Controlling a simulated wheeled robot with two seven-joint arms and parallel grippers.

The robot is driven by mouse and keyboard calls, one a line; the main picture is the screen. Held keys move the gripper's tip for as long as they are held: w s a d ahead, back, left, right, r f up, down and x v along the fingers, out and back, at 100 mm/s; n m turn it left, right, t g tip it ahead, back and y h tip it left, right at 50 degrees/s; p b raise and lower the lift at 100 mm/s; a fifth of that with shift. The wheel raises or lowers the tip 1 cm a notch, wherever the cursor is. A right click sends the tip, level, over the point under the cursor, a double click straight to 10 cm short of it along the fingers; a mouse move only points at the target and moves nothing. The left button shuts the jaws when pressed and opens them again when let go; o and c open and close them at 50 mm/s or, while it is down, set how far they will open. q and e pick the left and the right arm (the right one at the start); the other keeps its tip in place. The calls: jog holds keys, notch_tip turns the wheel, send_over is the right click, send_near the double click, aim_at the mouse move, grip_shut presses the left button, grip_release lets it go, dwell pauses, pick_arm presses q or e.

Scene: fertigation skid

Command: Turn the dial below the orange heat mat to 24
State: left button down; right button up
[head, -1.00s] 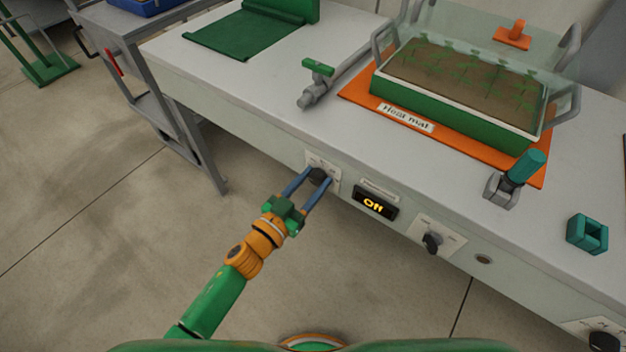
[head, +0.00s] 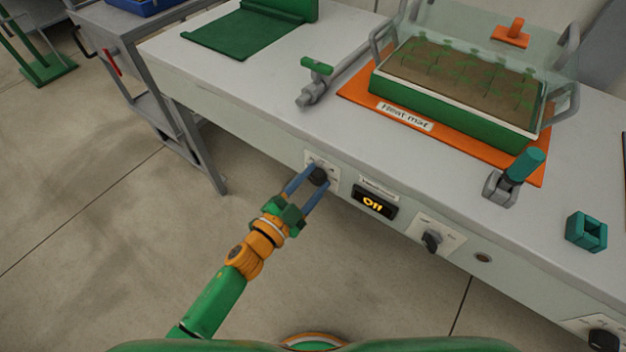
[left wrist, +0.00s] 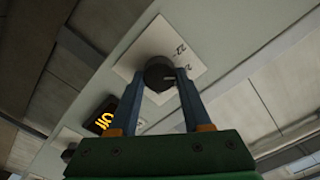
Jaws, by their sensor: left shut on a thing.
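The orange heat mat (head: 366,94) lies on the bench top under a green planted tray and bears a "Heat mat" label. A dark dial (head: 318,176) on a white plate is on the bench's front face, below and left of the mat. My left gripper (head: 316,180) is shut on this dial, one blue finger on each side. In the left wrist view the dial (left wrist: 158,72) sits between the fingertips, with a partly hidden scale; a marking like 22 shows on its plate. The display (head: 375,203) beside it reads "Off". My right gripper is not in view.
A second dark knob (head: 432,240) is right of the display, and another (head: 604,341) is at the lower right corner. A green-handled valve (head: 317,72), a teal-handled lever (head: 523,166) and a teal block (head: 586,232) are on the bench. The floor in front is clear.

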pick_arm(q)
jog(key=shift+f+m, duration=0.1)
jog(key=shift+m, duration=0.4)
jog(key=shift+c, duration=1.7)
grip_release()
jog(key=v, duration=0.7)
